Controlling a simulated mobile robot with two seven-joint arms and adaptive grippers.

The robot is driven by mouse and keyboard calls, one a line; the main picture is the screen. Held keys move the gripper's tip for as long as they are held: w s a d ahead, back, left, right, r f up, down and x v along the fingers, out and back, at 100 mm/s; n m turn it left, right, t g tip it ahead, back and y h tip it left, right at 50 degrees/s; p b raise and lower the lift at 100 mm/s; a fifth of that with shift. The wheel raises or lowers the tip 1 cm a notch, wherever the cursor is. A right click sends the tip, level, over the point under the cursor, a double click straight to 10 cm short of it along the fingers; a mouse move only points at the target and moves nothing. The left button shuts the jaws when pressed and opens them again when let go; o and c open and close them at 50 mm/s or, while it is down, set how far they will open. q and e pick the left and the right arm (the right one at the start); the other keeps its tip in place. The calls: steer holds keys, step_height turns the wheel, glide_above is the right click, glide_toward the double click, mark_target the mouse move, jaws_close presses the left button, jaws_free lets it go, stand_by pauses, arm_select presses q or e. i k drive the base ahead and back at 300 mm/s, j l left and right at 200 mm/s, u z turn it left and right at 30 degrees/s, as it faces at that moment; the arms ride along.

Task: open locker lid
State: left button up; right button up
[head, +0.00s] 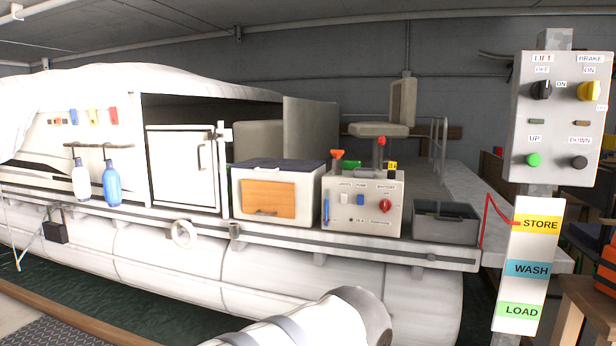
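A white locker-like box (233,200) stands on the boat's side deck, near the middle of the view. Its flat dark top (280,165) looks like the lid and appears closed. An orange wooden panel with a small handle (268,199) is on its front and looks shut. Neither of my grippers is in view. A thick white arm link of mine with grey bands shows at the bottom centre, below and in front of the boat. Nothing of mine touches the box.
A control console (362,207) stands close right of the box, then an open grey bin (446,223). A white cabin door (181,167) is to the left. A switch panel (562,122) on a post and a STORE/WASH/LOAD sign (527,288) stand at the right. Water (110,292) lies below left.

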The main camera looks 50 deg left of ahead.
mark_target(259, 164)
steer(key=u, duration=1.8)
